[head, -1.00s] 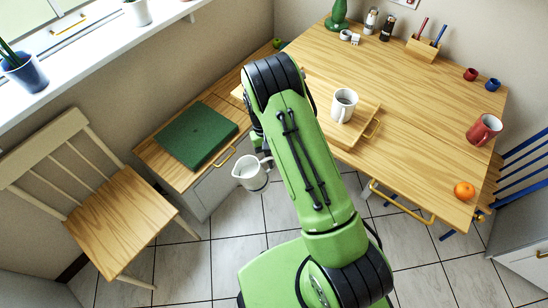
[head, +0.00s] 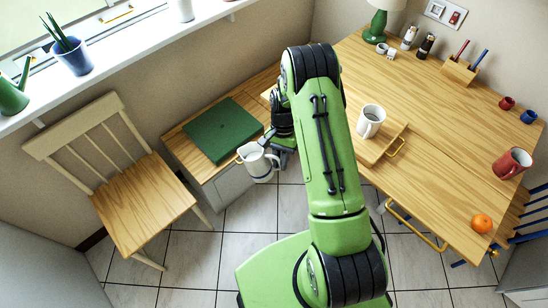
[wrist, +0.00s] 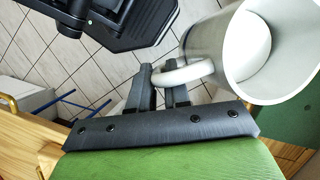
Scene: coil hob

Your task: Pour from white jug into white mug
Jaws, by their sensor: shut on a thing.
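The white jug (head: 258,163) is held off the floor in front of the low wooden cabinet, its mouth facing up with a slight tilt. In the wrist view the jug (wrist: 236,58) shows whitish contents inside. My gripper (wrist: 172,80) is shut on the jug's handle; in the head view the gripper (head: 280,148) is partly hidden by my arm. The white mug (head: 371,121) stands upright on a wooden board (head: 388,152) on the table, to the right of my arm and well apart from the jug.
The wooden table (head: 440,130) also holds a red mug (head: 511,163), an orange (head: 481,223), a pen block (head: 459,73) and small cups. A green book-like slab (head: 222,129) lies on the cabinet. A chair (head: 140,200) stands at left.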

